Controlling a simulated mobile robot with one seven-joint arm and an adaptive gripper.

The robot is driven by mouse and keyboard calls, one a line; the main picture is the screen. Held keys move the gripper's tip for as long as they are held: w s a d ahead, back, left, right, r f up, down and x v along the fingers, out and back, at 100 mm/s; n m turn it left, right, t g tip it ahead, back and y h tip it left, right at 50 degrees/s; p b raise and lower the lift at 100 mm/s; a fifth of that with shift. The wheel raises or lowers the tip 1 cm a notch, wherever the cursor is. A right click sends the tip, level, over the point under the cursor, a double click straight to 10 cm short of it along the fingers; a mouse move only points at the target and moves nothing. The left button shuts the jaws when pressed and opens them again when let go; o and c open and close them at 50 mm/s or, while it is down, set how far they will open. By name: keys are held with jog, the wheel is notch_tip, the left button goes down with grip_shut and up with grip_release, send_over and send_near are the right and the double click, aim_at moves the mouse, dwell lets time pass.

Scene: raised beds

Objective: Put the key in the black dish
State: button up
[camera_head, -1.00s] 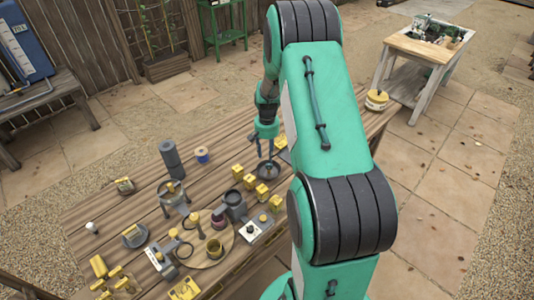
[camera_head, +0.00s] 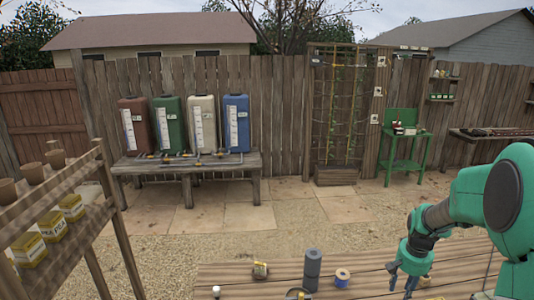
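My gripper (camera_head: 401,284) hangs fingers down over the far right part of the wooden table (camera_head: 240,277), near the bottom edge of the head view. Its two fingers look apart, with nothing clearly seen between them. I cannot make out the key in this view. The black dish does not show; most of the tabletop lies below the frame.
A dark grey cylinder (camera_head: 312,270), a blue-and-white spool (camera_head: 342,277) and a small yellowish item (camera_head: 260,270) stand on the table. A shelf with pots and yellow boxes (camera_head: 30,250) is at left. Coloured tanks (camera_head: 165,124) stand on a bench behind; paving between is open.

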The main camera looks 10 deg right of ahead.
jog(key=s+a+r+n+t, duration=0.1)
jog(key=s+a+r, duration=0.2)
jog(key=a+r, duration=0.3)
jog(key=s+a+r+n+b, duration=0.1)
jog(key=s+a+r, duration=0.2)
jog(key=a+r, duration=0.3)
jog(key=s+a+r+n+t, duration=0.1)
jog(key=s+a+r+n, duration=0.15)
jog(key=a+r, duration=0.35)
jog(key=s+a+r+n+t, duration=0.1)
jog(key=s+a+r, duration=0.1)
jog(key=s+a, duration=0.4)
jog(key=s+a+r+n+t+b, duration=0.1)
jog(key=s+a+r+n, duration=0.1)
jog(key=s+a, duration=0.4)
jog(key=s, duration=0.5)
jog(key=shift+s+a+r+t+y, duration=0.2)
jog(key=shift+s+a+t+y, duration=0.05)
jog(key=shift+s+t+y, duration=0.05)
